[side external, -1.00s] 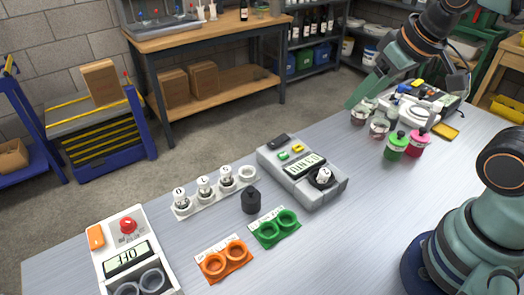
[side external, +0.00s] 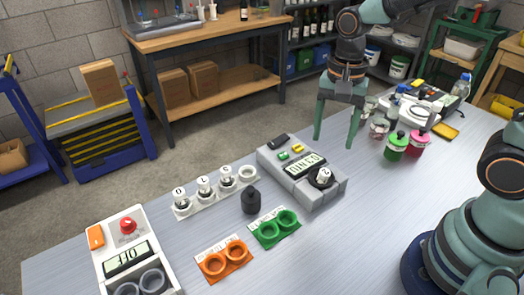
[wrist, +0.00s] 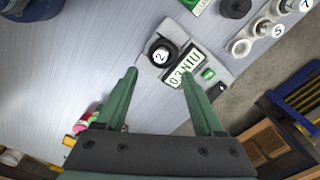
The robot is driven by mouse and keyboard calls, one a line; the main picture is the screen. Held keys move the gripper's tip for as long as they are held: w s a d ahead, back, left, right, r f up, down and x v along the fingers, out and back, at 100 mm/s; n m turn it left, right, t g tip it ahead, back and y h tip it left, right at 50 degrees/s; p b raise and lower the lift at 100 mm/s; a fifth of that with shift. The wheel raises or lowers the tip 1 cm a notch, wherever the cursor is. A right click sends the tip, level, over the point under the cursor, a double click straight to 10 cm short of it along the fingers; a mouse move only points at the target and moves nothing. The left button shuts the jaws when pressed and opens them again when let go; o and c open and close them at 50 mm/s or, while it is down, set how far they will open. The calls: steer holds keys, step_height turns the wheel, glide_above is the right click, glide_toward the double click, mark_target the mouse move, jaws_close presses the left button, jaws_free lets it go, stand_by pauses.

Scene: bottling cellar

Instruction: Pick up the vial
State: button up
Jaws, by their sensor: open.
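A white vial marked 2 (side external: 323,175) stands in a dark round socket of the grey instrument (side external: 330,195). It also shows in the wrist view (wrist: 161,56), ahead of the fingertips. Several white numbered vials (side external: 203,186) stand in a pale rack (side external: 213,202) to the left, whose right-end ring (side external: 247,172) is empty. My gripper (side external: 334,143) is open and empty, pointing down above and behind the instrument's right side. In the wrist view its two green fingers (wrist: 160,70) are spread wide, apart from the vial.
A black knobbed piece (side external: 251,202) stands beside the rack. Green rings (side external: 276,228) and orange rings (side external: 224,260) lie in front. A white device with a red button (side external: 128,226) is at left. Jars with green (side external: 396,146) and pink contents stand at right. The front middle table is clear.

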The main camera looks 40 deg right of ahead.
glide_above(325, 171)
steer(key=f, duration=0.5)
steer(key=shift+s+a+f, duration=0.2)
steer(key=shift+s+a, duration=0.05)
steer(key=shift+s, duration=0.05)
steer(key=shift+w+d+f, duration=0.15)
steer(key=shift+f, duration=1.15)
steer(key=shift+w+d+f, duration=0.1)
steer(key=shift+w+f, duration=0.05)
steer(key=shift+f, duration=1.1)
jaws_close()
